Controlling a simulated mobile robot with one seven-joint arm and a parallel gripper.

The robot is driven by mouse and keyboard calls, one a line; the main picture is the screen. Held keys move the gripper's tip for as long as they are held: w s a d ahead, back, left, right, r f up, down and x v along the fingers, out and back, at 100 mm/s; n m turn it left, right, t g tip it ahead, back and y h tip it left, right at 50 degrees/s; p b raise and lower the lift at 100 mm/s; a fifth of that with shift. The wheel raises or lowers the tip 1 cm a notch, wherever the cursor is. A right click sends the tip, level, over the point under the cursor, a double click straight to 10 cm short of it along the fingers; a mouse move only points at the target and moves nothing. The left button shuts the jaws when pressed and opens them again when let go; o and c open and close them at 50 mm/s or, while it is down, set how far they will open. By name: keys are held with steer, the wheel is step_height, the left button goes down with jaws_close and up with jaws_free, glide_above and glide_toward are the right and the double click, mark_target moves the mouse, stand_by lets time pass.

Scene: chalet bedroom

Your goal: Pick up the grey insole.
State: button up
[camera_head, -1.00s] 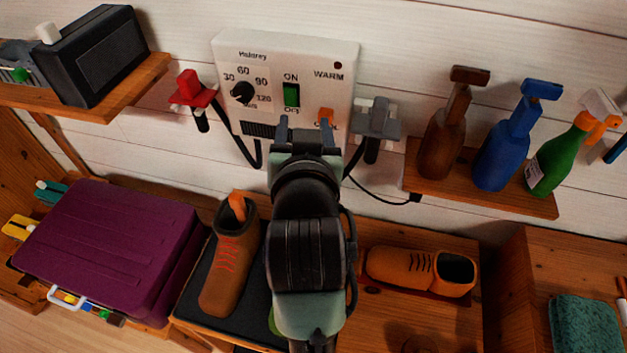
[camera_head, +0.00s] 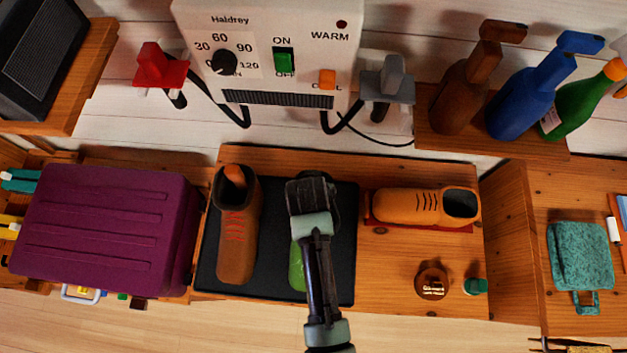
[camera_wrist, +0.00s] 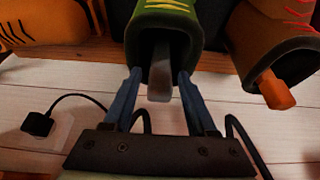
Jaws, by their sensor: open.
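The grey insole (camera_wrist: 160,82) sticks out of the opening of a green boot (camera_wrist: 163,22) in the wrist view. My gripper (camera_wrist: 156,76) is open, with one blue finger on each side of the insole. The fingertips are close to the boot's collar; I cannot tell whether they touch it or the insole. The insole and fingertips are hidden there.
An orange shoe (camera_head: 425,205) lies on a red tray to the right. A purple case (camera_head: 105,230) is at left. The white control box (camera_head: 265,60) hangs behind.

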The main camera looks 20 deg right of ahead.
steer(key=shift+w+x, duration=0.15)
steer(key=shift+x, duration=1.2)
steer(key=shift+w+x, duration=0.15)
steer(key=shift+x, duration=1.2)
steer(key=shift+r, duration=0.1)
steer(key=shift+c, duration=0.3)
jaws_close()
